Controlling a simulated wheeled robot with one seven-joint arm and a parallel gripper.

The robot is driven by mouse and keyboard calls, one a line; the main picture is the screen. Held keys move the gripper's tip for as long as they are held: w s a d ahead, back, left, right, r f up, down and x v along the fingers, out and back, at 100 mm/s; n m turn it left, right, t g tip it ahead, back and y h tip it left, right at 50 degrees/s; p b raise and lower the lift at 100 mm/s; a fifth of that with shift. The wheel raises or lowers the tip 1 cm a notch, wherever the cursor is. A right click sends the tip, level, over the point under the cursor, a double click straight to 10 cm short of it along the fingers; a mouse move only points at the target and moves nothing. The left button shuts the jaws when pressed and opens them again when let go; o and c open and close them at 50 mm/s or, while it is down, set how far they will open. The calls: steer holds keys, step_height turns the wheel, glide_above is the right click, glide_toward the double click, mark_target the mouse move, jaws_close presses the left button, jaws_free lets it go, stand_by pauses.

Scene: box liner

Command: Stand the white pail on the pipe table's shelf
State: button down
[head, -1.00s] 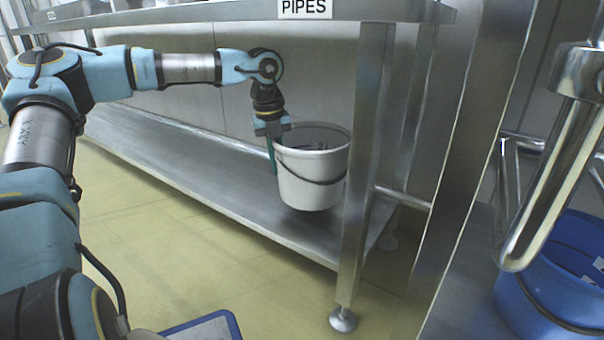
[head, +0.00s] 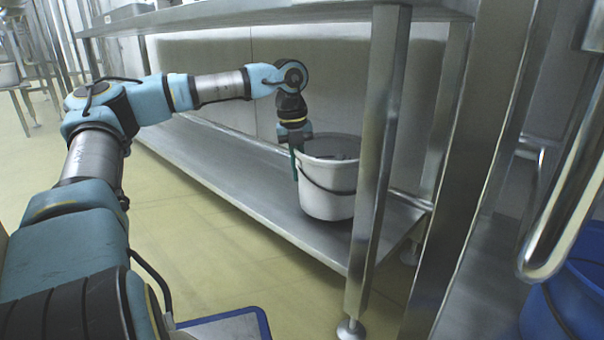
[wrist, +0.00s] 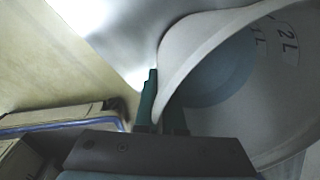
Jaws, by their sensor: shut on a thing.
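The white pail (head: 328,195) is upright over the right end of the pipe table's steel shelf (head: 225,178), just left of the front leg. I cannot tell whether its base touches the shelf. My gripper (head: 296,155) points down and is shut on the left side of the pail's rim. In the wrist view the green fingers (wrist: 158,108) straddle the pail's rim, and the pail's inner wall (wrist: 225,75) shows a "2 L" mark. The dark handle hangs across the pail's front.
The table's front leg (head: 380,150) stands close to the pail's right side. The tabletop (head: 270,14) spans above my arm. The shelf left of the pail is bare. A blue bucket (head: 570,300) is at the lower right.

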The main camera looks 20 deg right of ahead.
steer(key=shift+d+f, duration=0.1)
steer(key=shift+f, duration=0.4)
steer(key=c, duration=1)
jaws_free()
steer(key=r+p, duration=0.1)
steer(key=r, duration=0.2)
steer(key=r+p, duration=0.1)
steer(key=r, duration=0.1)
steer(key=r+p, duration=0.2)
steer(key=r, duration=0.1)
steer(key=shift+a+r, duration=0.3)
steer(key=shift+a, duration=0.1)
